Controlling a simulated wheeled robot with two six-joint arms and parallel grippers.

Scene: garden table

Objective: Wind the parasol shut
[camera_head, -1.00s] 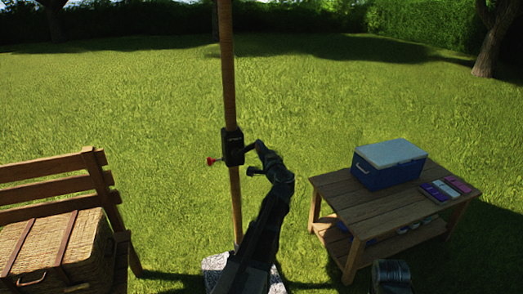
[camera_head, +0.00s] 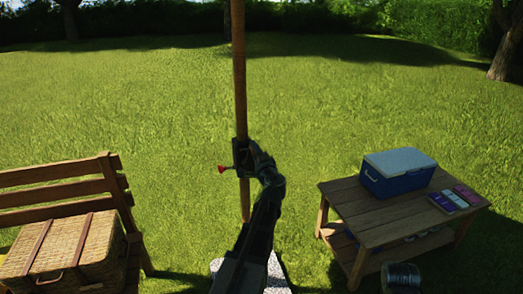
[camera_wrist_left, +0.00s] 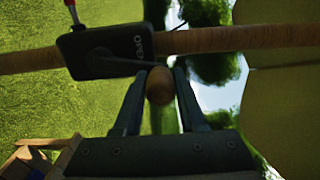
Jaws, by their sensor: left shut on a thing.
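The parasol's wooden pole (camera_head: 239,75) stands upright in the middle of the head view. A black crank housing (camera_wrist_left: 103,52) is fixed on it, with a red-tipped lever (camera_head: 222,169) on its left side. In the head view the housing is largely hidden behind my left gripper (camera_head: 250,155). In the left wrist view a rounded wooden crank knob (camera_wrist_left: 160,86) sits between the two fingers, and the gripper is shut on it.
A wooden bench (camera_head: 60,185) with a wicker basket (camera_head: 65,255) stands at left. At right a wooden table (camera_head: 350,205) holds a blue cool box (camera_head: 400,180) and several small packs (camera_head: 455,198). Open lawn lies behind.

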